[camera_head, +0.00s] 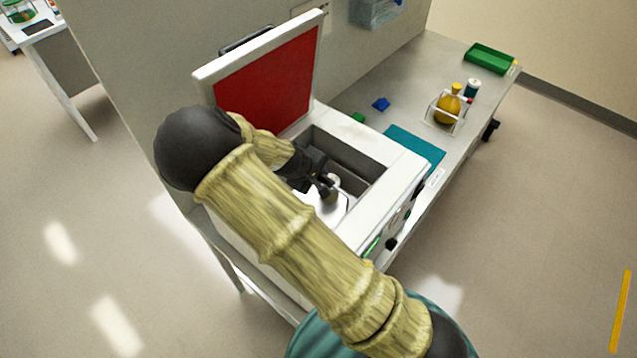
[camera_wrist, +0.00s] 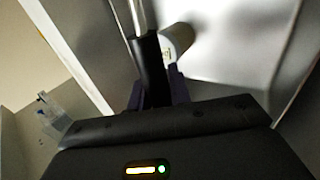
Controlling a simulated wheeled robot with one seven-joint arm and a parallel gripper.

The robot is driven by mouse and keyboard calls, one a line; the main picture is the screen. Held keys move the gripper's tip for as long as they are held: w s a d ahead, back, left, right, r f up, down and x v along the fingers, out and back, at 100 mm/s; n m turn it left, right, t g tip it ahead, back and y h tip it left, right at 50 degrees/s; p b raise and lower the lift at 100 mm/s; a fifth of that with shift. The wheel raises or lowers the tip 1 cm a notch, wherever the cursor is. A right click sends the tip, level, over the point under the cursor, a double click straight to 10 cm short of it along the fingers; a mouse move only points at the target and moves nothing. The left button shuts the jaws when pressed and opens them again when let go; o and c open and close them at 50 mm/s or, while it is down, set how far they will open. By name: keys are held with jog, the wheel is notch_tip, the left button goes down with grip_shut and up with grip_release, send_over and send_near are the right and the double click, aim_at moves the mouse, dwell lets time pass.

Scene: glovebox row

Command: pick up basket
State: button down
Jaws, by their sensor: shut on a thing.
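My gripper (camera_head: 325,186) reaches down into the open well of a white box unit (camera_head: 385,190) with a raised red-faced lid (camera_head: 270,85). In the wrist view, my dark fingers (camera_wrist: 155,70) are shut on a shiny metal rod (camera_wrist: 142,15), which looks like a basket handle. A small pale cylinder (camera_wrist: 180,40) with a label is right beside the fingers; it also shows in the head view (camera_head: 333,181). A bright metal surface (camera_head: 330,207) lies below the gripper. My arm and fingers hide most of what the rod belongs to, so the basket's body is not clear.
Grey well walls (camera_head: 340,150) stand close around my gripper. On the bench (camera_head: 415,75) to the right are a teal mat (camera_head: 414,148), a white rack (camera_head: 435,121) with a yellow flask (camera_head: 448,108), a capped bottle (camera_head: 472,88) and a green tray (camera_head: 490,58). A partition (camera_head: 140,50) stands behind.

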notch_tip(320, 180, up, 15)
jog(key=b, duration=0.2)
jog(key=shift+r, duration=0.15)
dwell(0.4)
